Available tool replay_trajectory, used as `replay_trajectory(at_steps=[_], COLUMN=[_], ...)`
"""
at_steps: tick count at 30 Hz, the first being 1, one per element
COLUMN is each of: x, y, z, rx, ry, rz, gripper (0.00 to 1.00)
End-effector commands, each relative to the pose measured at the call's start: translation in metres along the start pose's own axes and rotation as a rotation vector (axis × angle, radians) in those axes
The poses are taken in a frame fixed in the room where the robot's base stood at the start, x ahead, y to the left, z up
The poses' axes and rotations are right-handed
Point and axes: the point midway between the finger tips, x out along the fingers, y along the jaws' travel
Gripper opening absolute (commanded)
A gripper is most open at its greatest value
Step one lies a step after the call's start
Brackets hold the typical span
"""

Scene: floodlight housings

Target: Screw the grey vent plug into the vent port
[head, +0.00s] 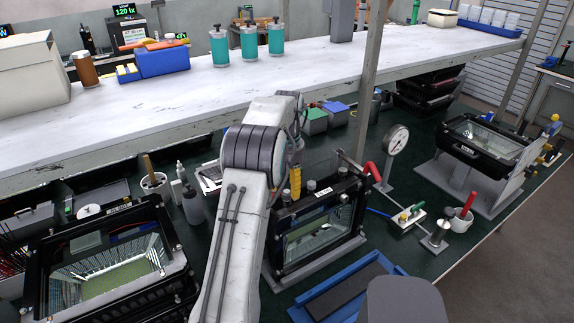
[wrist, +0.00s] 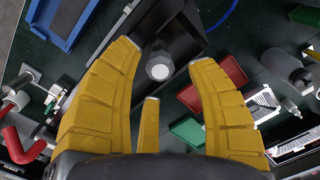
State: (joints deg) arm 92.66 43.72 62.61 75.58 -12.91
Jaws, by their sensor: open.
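My gripper (wrist: 163,58) has yellow fingers that stand apart in the wrist view. Between them, touching none that I can see, is a round grey piece with a pale flat top, which looks like the vent plug (wrist: 160,68). It sits by the dark frame edge below the fingers. The vent port is not visible apart from it, and how far the plug is seated cannot be told. In the head view, a yellow finger (head: 295,182) of my gripper shows above the black floodlight housing (head: 318,240), mostly behind my arm. A small pale cap (head: 311,186) shows on the housing's top.
A pressure gauge (head: 396,140) on a stand and a red handle (head: 371,171) stand right of the housing. A blue tray (head: 345,290) lies in front. Another housing (head: 100,270) is at left, another (head: 485,140) at right. A shelf (head: 200,95) spans the back.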

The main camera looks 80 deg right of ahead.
Motion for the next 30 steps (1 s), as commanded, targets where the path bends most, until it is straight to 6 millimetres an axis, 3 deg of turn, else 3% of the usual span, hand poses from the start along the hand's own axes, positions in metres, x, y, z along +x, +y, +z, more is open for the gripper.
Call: replay_trajectory(at_steps=[6, 12, 21, 30], x=[-0.042, -0.070, -0.091, -0.098], y=[0.000, 0.000, 0.000, 0.000], z=[-0.001, -0.001, -0.001, 0.000], rx=[0.000, 0.000, 0.000, 0.000], ry=[0.005, 0.004, 0.002, 0.000], rz=[0.001, 0.001, 0.000, 0.000], gripper=[0.52, 0.52, 0.52, 0.52])
